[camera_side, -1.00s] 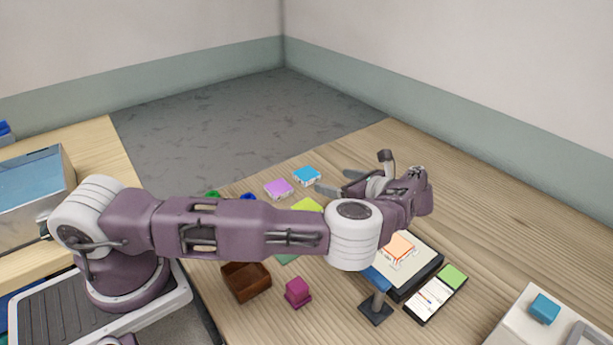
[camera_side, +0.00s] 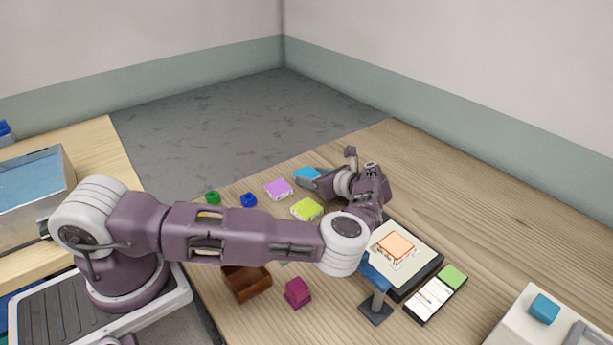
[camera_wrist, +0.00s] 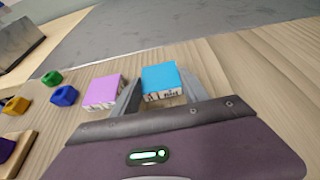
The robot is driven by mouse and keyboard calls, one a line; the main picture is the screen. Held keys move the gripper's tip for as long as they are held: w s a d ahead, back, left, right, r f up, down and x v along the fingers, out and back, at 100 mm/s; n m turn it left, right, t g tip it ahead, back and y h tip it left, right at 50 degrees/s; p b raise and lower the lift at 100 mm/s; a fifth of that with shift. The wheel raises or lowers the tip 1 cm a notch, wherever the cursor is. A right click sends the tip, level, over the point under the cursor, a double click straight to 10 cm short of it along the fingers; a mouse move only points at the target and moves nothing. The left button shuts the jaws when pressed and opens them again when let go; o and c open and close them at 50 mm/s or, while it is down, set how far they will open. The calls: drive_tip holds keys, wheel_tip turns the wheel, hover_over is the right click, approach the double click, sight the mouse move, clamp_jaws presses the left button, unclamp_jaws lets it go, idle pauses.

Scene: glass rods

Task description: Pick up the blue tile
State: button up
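The blue tile (camera_side: 306,172) lies at the far left edge of the wooden table, with pale sides marked in dark print. It also shows in the wrist view (camera_wrist: 162,78) at upper centre. My gripper (camera_side: 314,181) is low at the tile and partly covers it in the side view. In the wrist view my gripper (camera_wrist: 159,84) is open, with one finger on the tile's left and the other on its right. Whether either finger touches the tile is unclear. The left finger stands between the blue tile and the purple tile (camera_wrist: 103,92).
The purple tile (camera_side: 278,188) is close on the left, with a yellow-green tile (camera_side: 307,209) nearer. Blue (camera_side: 249,199) and green (camera_side: 213,198) small pieces lie further left. An orange-topped tile (camera_side: 396,246) rests on a dark-edged pad. The table's right rear is clear.

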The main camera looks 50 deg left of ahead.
drive_tip(key=c, duration=0.7)
drive_tip(key=shift+r, duration=0.1)
